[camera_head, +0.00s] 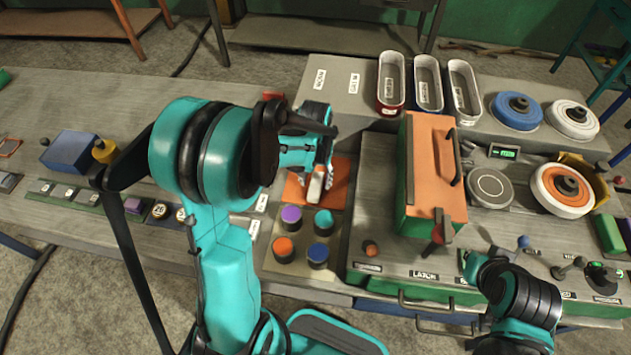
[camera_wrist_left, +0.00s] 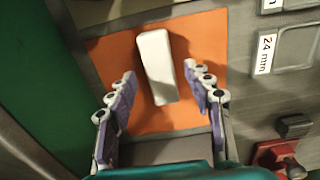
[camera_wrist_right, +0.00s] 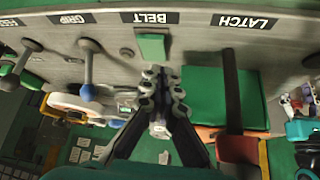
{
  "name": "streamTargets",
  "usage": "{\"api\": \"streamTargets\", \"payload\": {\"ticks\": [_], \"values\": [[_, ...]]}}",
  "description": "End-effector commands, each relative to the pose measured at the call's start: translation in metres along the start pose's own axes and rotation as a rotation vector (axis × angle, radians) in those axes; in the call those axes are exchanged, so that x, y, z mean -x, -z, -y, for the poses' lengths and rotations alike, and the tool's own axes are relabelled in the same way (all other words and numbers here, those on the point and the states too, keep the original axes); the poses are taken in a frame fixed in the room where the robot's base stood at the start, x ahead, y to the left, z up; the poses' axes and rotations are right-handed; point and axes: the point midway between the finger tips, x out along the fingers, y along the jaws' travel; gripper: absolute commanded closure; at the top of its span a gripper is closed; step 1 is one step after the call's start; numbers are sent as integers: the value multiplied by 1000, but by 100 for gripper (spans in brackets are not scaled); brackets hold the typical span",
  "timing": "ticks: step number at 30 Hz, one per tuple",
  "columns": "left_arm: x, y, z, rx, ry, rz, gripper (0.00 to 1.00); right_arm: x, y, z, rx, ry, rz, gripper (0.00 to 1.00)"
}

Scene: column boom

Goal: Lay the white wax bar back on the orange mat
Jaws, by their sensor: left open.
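The white wax bar (camera_wrist_left: 157,65) lies over the orange mat (camera_wrist_left: 115,58) in the left wrist view, inside the mat's outline and slightly slanted. It looks flat on the mat. My left gripper (camera_wrist_left: 160,78) is open, with one finger on each side of the bar and a gap on both sides. In the head view the bar (camera_head: 316,188) shows just below the left gripper (camera_head: 318,172), and the mat (camera_head: 341,180) is partly covered by the hand. My right gripper (camera_wrist_right: 161,88) is shut and empty in front of the machine panel, away from the mat.
A holder with several coloured knobs (camera_head: 321,251) stands just in front of the mat. An orange-topped green box (camera_head: 429,170) stands right of it. Three oval tins (camera_head: 427,85) stand behind. Levers and a green BELT button (camera_wrist_right: 152,47) are near my right gripper.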

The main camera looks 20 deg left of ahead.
Motion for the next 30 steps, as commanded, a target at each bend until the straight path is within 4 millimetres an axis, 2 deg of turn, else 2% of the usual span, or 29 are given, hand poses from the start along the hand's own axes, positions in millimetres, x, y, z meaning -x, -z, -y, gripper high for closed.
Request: {"api": "streamTargets", "payload": {"ticks": [1,3,9,13,19,23,30], "values": [[15,0,0,0,0,0,49,6,4,0,0,0,0,100],[32,-1,0,0,0,0,49,10,8,0,0,0,0,100],[74,-1,0,0,0,0,49,21,15,0,0,0,0,100],[91,0,0,0,0,0,49,24,17,0,0,0,0,100],[106,-5,-1,-8,-2,-17,49,26,18,0,0,0,0,100],[122,-20,-5,-34,-10,-79,49,25,18,0,0,0,0,100],[153,-62,-13,-105,-31,-252,49,25,18,0,0,0,0,100]]}}
